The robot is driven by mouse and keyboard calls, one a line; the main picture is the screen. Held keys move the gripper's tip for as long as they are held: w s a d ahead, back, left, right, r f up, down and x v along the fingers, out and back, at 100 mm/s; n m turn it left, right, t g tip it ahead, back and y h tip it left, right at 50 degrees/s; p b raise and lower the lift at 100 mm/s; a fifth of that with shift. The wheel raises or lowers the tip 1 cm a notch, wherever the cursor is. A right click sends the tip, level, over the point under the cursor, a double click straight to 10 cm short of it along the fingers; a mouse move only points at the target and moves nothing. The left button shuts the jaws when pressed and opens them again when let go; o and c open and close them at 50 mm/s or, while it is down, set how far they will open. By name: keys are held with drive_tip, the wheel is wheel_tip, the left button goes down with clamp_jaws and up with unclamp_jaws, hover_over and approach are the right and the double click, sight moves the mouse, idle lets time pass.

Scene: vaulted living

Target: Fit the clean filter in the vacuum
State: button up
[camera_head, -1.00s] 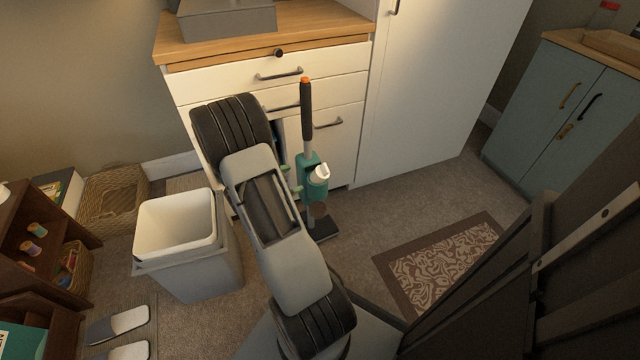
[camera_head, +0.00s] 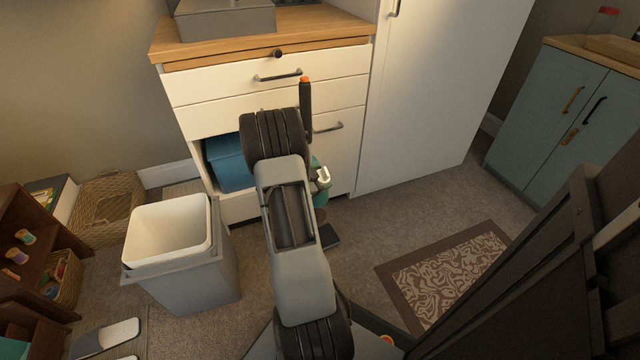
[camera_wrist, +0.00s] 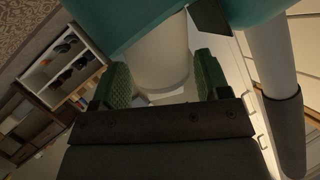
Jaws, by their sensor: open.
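The stick vacuum stands upright in front of the white cabinet, its dark orange-tipped handle (camera_head: 305,100) showing in the head view. Its teal body (camera_head: 319,192) is partly hidden behind my arm. A white cylindrical filter (camera_head: 322,176) shows at the body. In the wrist view the white cylinder (camera_wrist: 160,62) meets the teal body (camera_wrist: 125,22) at its top; I cannot tell how deeply it sits. My gripper (camera_wrist: 161,66) is open, with one green-padded finger on each side of the cylinder. I cannot tell whether the pads touch it. My arm hides the gripper in the head view.
An open cabinet compartment holds a blue bin (camera_head: 229,163) left of my arm. A grey waste bin with a white liner (camera_head: 170,232) stands at left. A patterned mat (camera_head: 446,268) lies at right. Clear carpet lies between the mat and cabinet.

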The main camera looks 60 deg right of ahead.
drive_tip(key=shift+s+d+f, duration=0.1)
drive_tip(key=shift+d+f, duration=0.15)
drive_tip(key=shift+d, duration=0.4)
drive_tip(key=c, duration=0.8)
drive_tip(key=shift+r, duration=0.15)
